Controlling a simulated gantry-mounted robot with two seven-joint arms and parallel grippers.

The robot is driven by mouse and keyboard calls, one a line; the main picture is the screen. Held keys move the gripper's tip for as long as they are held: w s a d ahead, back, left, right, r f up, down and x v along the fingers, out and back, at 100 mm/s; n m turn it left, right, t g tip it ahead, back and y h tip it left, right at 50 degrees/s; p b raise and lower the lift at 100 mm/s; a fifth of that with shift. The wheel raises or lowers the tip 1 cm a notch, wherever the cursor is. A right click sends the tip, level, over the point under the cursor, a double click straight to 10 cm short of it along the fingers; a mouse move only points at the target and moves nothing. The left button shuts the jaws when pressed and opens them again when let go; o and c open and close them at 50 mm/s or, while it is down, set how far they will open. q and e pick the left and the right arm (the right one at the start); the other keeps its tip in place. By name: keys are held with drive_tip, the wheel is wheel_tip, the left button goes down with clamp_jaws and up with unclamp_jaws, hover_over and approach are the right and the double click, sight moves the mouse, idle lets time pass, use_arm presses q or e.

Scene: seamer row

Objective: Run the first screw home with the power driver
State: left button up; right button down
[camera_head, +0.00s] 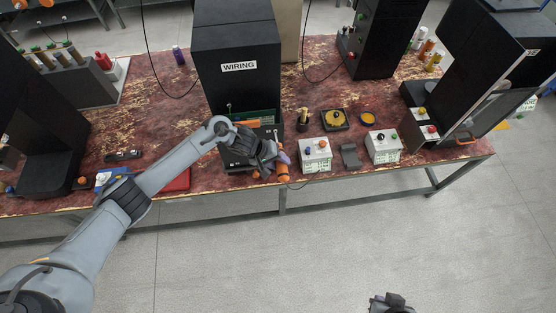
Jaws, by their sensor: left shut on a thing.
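My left gripper (268,157) is in front of the black cabinet labelled WIRING (237,65), low at the table's front edge. It is shut on what looks like the orange-and-black power driver (283,172); the fingers and wrist hide part of it. A green board (262,116) lies in the cabinet's open lower bay, partly behind my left wrist. I cannot make out the first screw or whether the driver's tip touches anything. My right gripper (391,302) is only partly in view at the bottom edge, away from the table; its jaws are unclear.
Two white boxes with buttons (315,159) (384,149) stand right of the cabinet, with a grey block (350,156) between them. A black tray with yellow contents (334,119) sits behind. A tilted black machine (470,80) is at right. The floor in front is clear.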

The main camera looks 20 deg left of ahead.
sight(281, 176)
use_arm(q)
drive_tip(key=shift+s+d+r+p, duration=0.1)
drive_tip(key=shift+s+d+p, duration=0.35)
drive_tip(key=shift+s+p, duration=0.25)
drive_tip(key=shift+s+d+f+p, duration=0.1)
drive_tip(key=shift+s+d+p, duration=0.3)
drive_tip(key=shift+s+p, duration=0.3)
drive_tip(key=shift+s+d+r+p, duration=0.1)
drive_tip(key=shift+s+d+p, duration=0.35)
drive_tip(key=shift+s+p, duration=0.25)
drive_tip(key=shift+s+d+p, duration=0.2)
drive_tip(key=shift+s+p, duration=0.1)
